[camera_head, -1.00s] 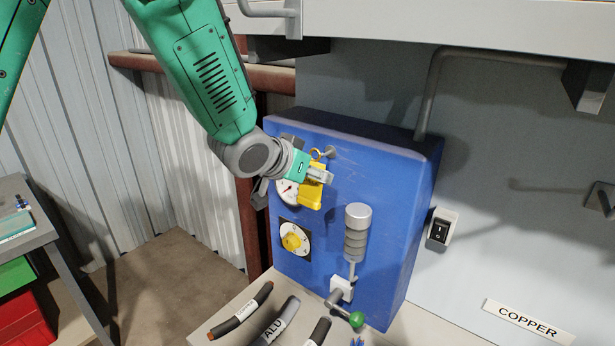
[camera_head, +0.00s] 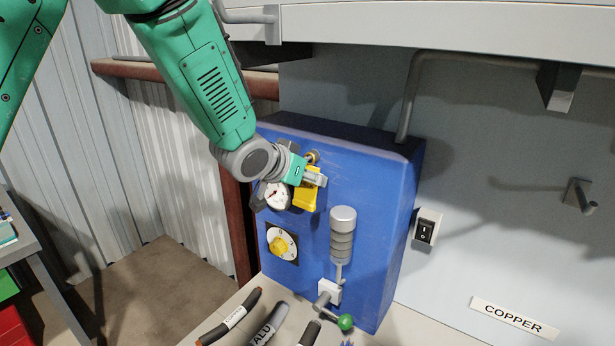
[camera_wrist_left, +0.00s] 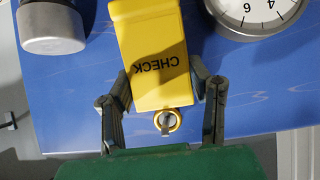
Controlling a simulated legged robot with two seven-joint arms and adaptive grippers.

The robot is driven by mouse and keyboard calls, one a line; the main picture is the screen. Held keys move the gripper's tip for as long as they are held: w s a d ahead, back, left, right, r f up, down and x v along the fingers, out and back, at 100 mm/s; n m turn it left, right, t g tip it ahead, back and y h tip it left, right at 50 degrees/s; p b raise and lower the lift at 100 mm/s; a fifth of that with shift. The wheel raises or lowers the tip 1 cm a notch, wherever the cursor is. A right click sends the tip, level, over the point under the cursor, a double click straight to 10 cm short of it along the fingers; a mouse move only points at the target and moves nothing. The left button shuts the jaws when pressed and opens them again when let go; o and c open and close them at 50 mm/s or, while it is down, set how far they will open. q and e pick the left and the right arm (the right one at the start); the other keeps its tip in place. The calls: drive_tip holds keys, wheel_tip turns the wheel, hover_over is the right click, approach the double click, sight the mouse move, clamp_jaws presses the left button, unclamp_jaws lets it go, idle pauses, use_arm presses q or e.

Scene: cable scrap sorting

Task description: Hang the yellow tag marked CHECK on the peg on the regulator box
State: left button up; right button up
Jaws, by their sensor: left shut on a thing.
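The yellow tag (camera_head: 306,198) is held by my left gripper (camera_head: 307,178) in front of the blue regulator box (camera_head: 375,215). In the left wrist view the tag (camera_wrist_left: 150,40) shows CHECK upside down, between the two fingers of the gripper (camera_wrist_left: 165,92). The tag's ring (camera_wrist_left: 168,121) is at the end nearest the palm. A grey peg (camera_wrist_left: 166,122) shows inside the ring's outline. In the head view the ring (camera_head: 312,156) overlaps the peg's place, above the gauge. I cannot tell how far the ring is over the peg. My right gripper is out of view.
A gauge (camera_head: 275,196), a yellow knob (camera_head: 279,245), a grey cylinder (camera_head: 342,235) and a green-tipped lever (camera_head: 345,322) are on the box front. Cable pieces (camera_head: 230,316) lie on the bench below. A shelf (camera_head: 450,28) overhangs the box.

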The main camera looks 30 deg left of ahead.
use_arm(q)
drive_tip(key=shift+d, duration=0.15)
drive_tip(key=o, duration=1)
drive_tip(key=shift+s+r, duration=0.1)
drive_tip(key=shift+s, duration=0.05)
drive_tip(key=v, duration=1.1)
drive_tip(key=shift+s+r, duration=0.1)
drive_tip(key=shift+s, duration=0.1)
